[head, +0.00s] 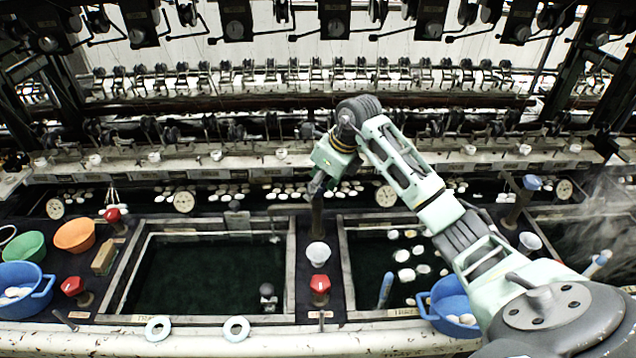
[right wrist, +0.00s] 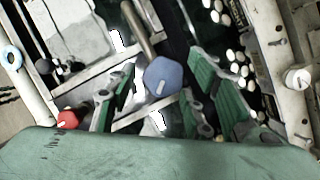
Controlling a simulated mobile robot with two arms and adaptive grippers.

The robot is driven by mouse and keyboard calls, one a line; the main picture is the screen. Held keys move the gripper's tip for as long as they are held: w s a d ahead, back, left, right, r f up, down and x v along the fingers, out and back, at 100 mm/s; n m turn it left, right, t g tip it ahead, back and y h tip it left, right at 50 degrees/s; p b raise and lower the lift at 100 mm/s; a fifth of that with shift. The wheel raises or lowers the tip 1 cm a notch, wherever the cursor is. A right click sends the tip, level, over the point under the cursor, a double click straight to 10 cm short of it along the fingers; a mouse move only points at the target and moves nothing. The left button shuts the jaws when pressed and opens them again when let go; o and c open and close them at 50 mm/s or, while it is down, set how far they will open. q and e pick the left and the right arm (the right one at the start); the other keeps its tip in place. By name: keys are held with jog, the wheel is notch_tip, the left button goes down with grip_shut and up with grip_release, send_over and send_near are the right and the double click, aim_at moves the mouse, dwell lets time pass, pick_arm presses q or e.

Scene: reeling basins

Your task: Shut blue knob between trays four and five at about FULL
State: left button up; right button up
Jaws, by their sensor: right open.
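A blue knob (right wrist: 163,76) with a pale mark on its face shows in the right wrist view. It sits between the two green fingers of my right gripper (right wrist: 160,84), which is open with gaps beside the knob. In the head view my right gripper (head: 318,188) hangs over the post between two dark water trays and hides the knob there. The left tray (head: 291,270) looks nearly empty; the right tray (head: 348,285) holds several white cocoons. The dial setting and tray numbers cannot be read. My left gripper is not in view.
On the same divider stand a white cup (head: 318,253) and a red knob (head: 320,285). Another blue knob (head: 532,182) stands farther right. A blue basin (head: 447,305) sits partly behind my right arm. Steam rises at the right.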

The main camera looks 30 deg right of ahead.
jog(key=c, duration=1.1)
jog(key=shift+o, duration=0.2)
jog(key=m, duration=0.2)
jog(key=m+h+b, duration=0.1)
jog(key=m, duration=0.1)
jog(key=shift+a+f+m+h, duration=0.1)
jog(key=shift+a+m+h, duration=0.1)
jog(key=shift+m+h, duration=0.1)
jog(key=shift+w+a+m+h+b, duration=0.15)
jog(key=shift+m+h+b, duration=0.65)
jog(key=shift+m, duration=1)
